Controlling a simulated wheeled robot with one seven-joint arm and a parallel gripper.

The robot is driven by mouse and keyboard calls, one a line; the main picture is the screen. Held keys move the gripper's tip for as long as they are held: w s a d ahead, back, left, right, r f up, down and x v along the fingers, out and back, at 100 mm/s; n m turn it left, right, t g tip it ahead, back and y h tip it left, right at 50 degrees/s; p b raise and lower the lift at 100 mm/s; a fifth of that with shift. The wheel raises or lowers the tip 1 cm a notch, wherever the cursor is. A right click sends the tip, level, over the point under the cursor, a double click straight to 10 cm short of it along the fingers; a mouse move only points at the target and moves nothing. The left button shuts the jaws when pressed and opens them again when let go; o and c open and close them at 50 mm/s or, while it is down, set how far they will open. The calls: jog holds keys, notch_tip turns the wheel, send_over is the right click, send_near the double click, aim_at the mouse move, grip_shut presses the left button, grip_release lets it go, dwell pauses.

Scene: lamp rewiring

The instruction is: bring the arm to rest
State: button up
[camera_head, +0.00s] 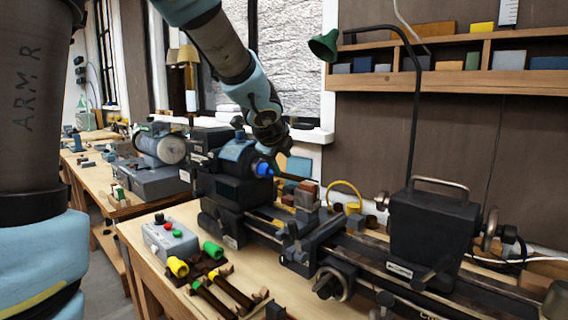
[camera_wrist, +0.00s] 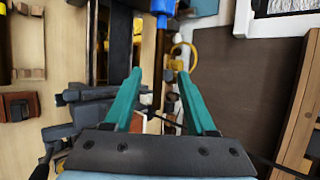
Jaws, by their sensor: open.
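My arm comes down from the top of the head view, and its wrist end (camera_head: 268,128) is above the lathe headstock (camera_head: 240,160). The fingers cannot be made out there. In the wrist view my gripper (camera_wrist: 159,75) shows two teal fingers spread apart. Nothing is held between them. They point over the lathe, with a yellow ring-shaped cable (camera_wrist: 181,57) just beyond the right fingertip and a blue part (camera_wrist: 162,8) at the top.
The lathe's tailstock (camera_head: 432,232) stands on the right. A green lamp (camera_head: 324,46) on a bent black stem rises behind it. A grey control box (camera_head: 170,240) and screwdrivers (camera_head: 215,290) lie on the bench front. A shelf (camera_head: 450,80) lines the wall.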

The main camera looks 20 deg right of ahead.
jog(key=s+a+f+n+g+y, duration=0.1)
jog(key=a+f+n, duration=0.2)
jog(key=a+n, duration=0.3)
jog(key=s+a+f+n+g+y, duration=0.1)
jog(key=s+a+f+n+y, duration=0.15)
jog(key=a, duration=0.55)
jog(key=s+a+f+n+y, duration=0.1)
jog(key=a+f+n, duration=0.3)
jog(key=a+n, duration=0.15)
jog(key=s+a+f+n+g, duration=0.4)
jog(key=s+a+f+n, duration=0.3)
jog(key=s+a+n, duration=0.3)
jog(key=a+n, duration=0.2)
jog(key=n, duration=0.1)
jog(key=shift+s+f+n+g+y, duration=0.2)
jog(key=shift+n+g+y, duration=0.1)
jog(key=shift+g+y, duration=0.1)
